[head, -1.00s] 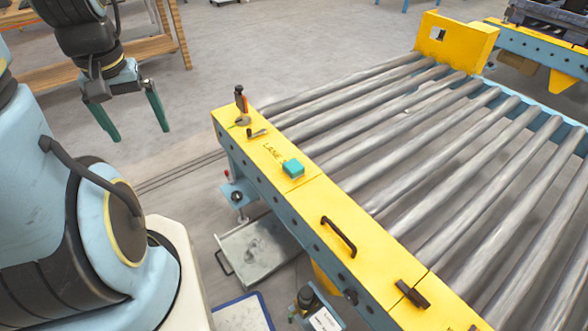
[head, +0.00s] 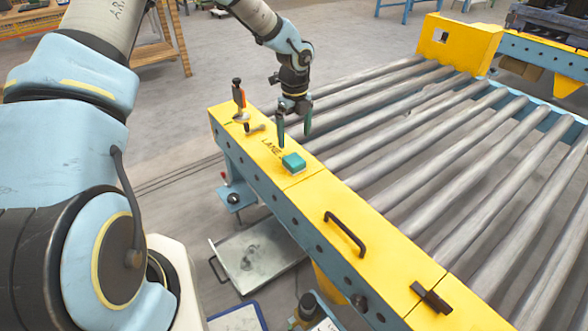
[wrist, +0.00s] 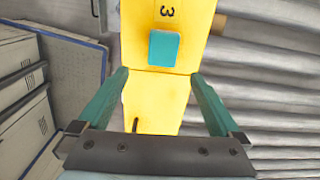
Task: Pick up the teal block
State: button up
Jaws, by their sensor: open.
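The teal block (head: 293,163) lies flat on the yellow side rail (head: 318,196) of the roller conveyor, near the lane lettering. In the wrist view the teal block (wrist: 164,48) lies ahead of the fingers, near a seam in the yellow rail (wrist: 155,95). My gripper (head: 294,128) hangs above the rail and rollers, just behind the block in the head view, with teal fingers pointing down. In the wrist view my gripper (wrist: 157,95) is wide open and empty, its fingers on either side of the rail. The block is not between the fingertips.
A screwdriver-like tool with a red and black handle (head: 238,97) and a small dark lever (head: 256,128) stand on the rail's far end. A black handle (head: 344,234) and a dark latch (head: 431,298) rise from the nearer rail. Metal rollers (head: 440,150) fill the right side.

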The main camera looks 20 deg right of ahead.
send_over(294, 159)
jog(key=f, duration=0.3)
jog(key=s+f, duration=0.1)
jog(key=f, duration=0.1)
jog(key=shift+d+f, duration=0.1)
jog(key=shift+f, duration=0.15)
jog(key=shift+w+f+p, duration=0.1)
jog(key=shift+w+f, duration=0.05)
jog(key=shift+f, duration=0.75)
jog(key=shift+w+f+p, duration=0.1)
jog(key=shift+w+f, duration=0.1)
jog(key=shift+f, duration=0.75)
jog(key=shift+w+f+p, duration=0.1)
jog(key=shift+w+f, duration=0.05)
jog(key=shift+f, duration=0.75)
grip_shut()
notch_tip(294, 159, up, 10)
jog(key=shift+r, duration=0.1)
